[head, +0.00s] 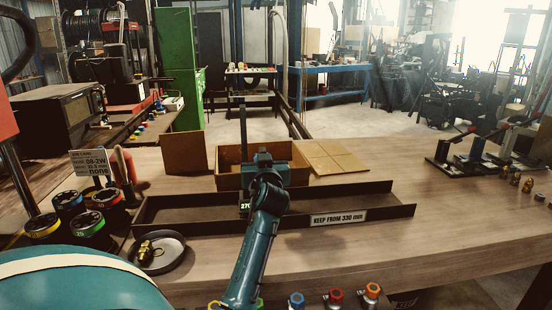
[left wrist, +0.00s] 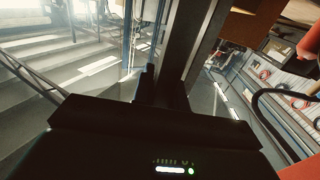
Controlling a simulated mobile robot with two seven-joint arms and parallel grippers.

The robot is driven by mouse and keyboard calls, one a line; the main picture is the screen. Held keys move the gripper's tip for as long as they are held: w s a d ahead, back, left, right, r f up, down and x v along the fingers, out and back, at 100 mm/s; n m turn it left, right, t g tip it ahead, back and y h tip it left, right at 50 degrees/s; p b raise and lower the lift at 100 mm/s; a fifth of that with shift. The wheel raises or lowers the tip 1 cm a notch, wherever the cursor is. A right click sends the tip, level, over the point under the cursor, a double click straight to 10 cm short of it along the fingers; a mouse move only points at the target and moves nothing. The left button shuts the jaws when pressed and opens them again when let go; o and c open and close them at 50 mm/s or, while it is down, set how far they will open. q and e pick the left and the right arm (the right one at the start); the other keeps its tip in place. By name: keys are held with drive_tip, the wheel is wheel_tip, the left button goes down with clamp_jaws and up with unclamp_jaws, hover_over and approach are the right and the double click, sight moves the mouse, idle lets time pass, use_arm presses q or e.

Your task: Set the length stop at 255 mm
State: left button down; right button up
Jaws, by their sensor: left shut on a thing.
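The long dark measuring trough (head: 385,197) lies across the bench, with a front label (head: 338,218) reading "KEEP FROM 330 mm". A small readout (head: 245,206) beside my arm appears to show 270, partly covered. A thin dark upright post (head: 243,125) rises at my left gripper (head: 262,160), probably part of the length stop; the stop's body is hidden behind my arm. My left gripper is over the trough, shut on the stop. In the left wrist view the fingers (left wrist: 165,88) are dark against a long dark bar (left wrist: 205,40). My right gripper is not in view.
An open cardboard box (head: 300,160) stands behind the trough. A round dish (head: 160,252) with a brass fitting, several colour-ringed pots (head: 68,204) and a sign card (head: 95,163) are at left. Lever tools (head: 470,160) stand at right.

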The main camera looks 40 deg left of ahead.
use_arm(q)
drive_tip(key=shift+s+a+f, duration=0.1)
drive_tip(key=shift+s+a, duration=0.35)
drive_tip(key=shift+s, duration=0.05)
drive_tip(key=c, duration=1.4)
unclamp_jaws()
drive_tip(key=shift+d, duration=0.1)
